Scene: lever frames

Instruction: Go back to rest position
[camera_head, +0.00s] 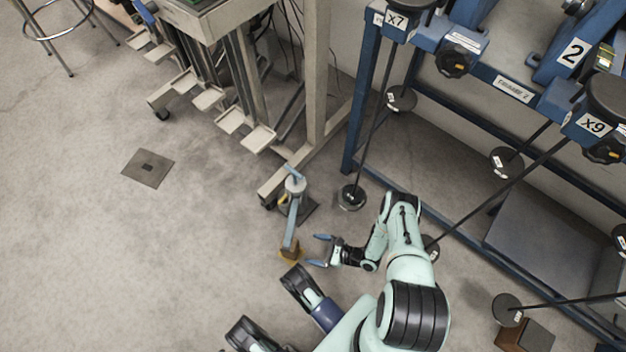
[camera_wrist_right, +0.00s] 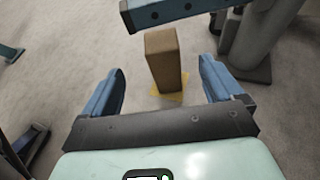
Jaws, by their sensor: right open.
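A lever with a grey post (camera_head: 295,187) and a blue arm (camera_head: 293,215) stands on the floor near the middle. The blue arm also crosses the top of the right wrist view (camera_wrist_right: 165,12). A brown block (camera_head: 290,246) stands at the arm's near end, over a yellow floor mark (camera_wrist_right: 172,97). My right gripper (camera_head: 320,250) is open and empty, just right of the block. In the right wrist view the block (camera_wrist_right: 163,60) shows beyond and between the two blue fingers. I cannot make out my left gripper.
A blue metal rack (camera_head: 350,140) with rods and black discs stands at right, close to my right arm. A beige bench frame (camera_head: 316,80) with small steps stands at the top. A square floor plate (camera_head: 148,168) lies at left. The left floor is open.

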